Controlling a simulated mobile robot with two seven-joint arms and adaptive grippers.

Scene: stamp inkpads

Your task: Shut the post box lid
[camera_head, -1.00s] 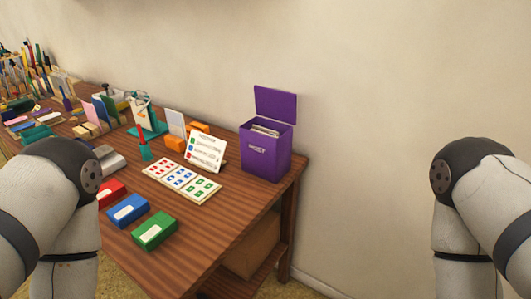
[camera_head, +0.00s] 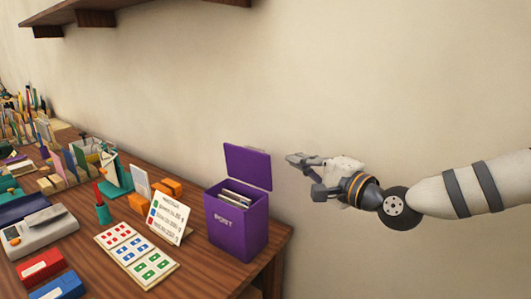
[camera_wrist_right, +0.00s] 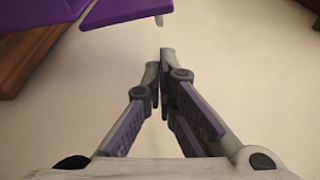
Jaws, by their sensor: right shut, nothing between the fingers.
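The purple post box (camera_head: 236,232) stands at the right end of the desk, with the word POST on its front. Its purple lid (camera_head: 248,166) is open, standing up at the back with a slight tilt. Envelopes (camera_head: 238,200) show inside the box. My right gripper (camera_head: 292,158) is shut and empty, to the right of the raised lid and apart from it. In the right wrist view its fingers (camera_wrist_right: 163,55) are closed together, with purple parts of the box and lid (camera_wrist_right: 120,10) at the top left. My left gripper is not in view.
The wooden desk (camera_head: 190,280) holds a stamp sheet (camera_head: 137,254), a small sign (camera_head: 168,217), orange blocks (camera_head: 171,187), a scale (camera_head: 38,232) and inkpads (camera_head: 57,287) left of the box. A shelf (camera_head: 100,12) hangs above. The wall right of the box is bare.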

